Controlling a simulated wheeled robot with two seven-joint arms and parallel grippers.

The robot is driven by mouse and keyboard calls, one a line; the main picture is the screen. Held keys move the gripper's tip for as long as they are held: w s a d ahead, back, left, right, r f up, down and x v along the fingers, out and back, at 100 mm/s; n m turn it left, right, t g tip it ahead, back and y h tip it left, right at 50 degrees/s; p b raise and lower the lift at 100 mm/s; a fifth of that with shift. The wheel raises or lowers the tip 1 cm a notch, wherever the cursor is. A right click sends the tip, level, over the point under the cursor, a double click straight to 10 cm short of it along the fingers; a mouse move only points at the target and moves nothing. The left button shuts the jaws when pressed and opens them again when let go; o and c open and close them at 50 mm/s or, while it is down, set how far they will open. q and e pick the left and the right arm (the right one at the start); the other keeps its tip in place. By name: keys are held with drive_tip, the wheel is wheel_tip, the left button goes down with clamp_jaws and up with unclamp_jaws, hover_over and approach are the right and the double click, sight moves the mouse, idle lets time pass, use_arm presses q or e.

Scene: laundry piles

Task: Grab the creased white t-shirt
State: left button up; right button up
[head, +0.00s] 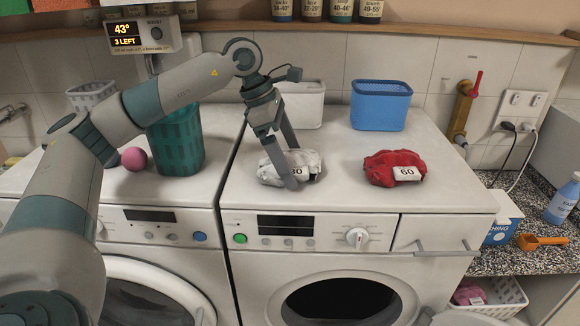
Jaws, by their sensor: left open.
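The creased white t-shirt (309,160) lies as a crumpled bundle on top of the right-hand machine. It carries a white number tag, partly covered by a finger. My left gripper (291,168) reaches down over the t-shirt from above. Its fingers are spread, one in front of the bundle and one towards its back. I cannot tell whether the fingers touch the cloth. My right gripper is not in view.
A red bundle (381,167) tagged 60 lies to the right. A blue basket (381,105) and a white basket (302,104) stand behind. A teal basket (176,140) and a pink ball (134,159) are on the left machine. The machine top's front right is clear.

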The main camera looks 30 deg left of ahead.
sight(296, 151)
use_arm(q)
drive_tip(key=c, duration=1)
drive_tip(key=shift+c, duration=0.2)
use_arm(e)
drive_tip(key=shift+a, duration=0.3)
use_arm(q)
drive_tip(key=shift+r, duration=0.1)
drive_tip(key=shift+r+p, duration=0.3)
drive_tip(key=shift+r, duration=0.1)
wheel_tip(296, 151, up, 4)
drive_tip(key=shift+f+p, duration=0.25)
drive_tip(key=shift+p, duration=0.75)
drive_tip(key=s+d+r+p, duration=0.1)
drive_tip(key=s+d+r, duration=0.4)
drive_tip(key=d, duration=0.5)
drive_tip(key=shift+s+d+r+p, duration=0.2)
drive_tip(key=shift+r+p, duration=0.2)
drive_tip(key=shift+r, duration=0.4)
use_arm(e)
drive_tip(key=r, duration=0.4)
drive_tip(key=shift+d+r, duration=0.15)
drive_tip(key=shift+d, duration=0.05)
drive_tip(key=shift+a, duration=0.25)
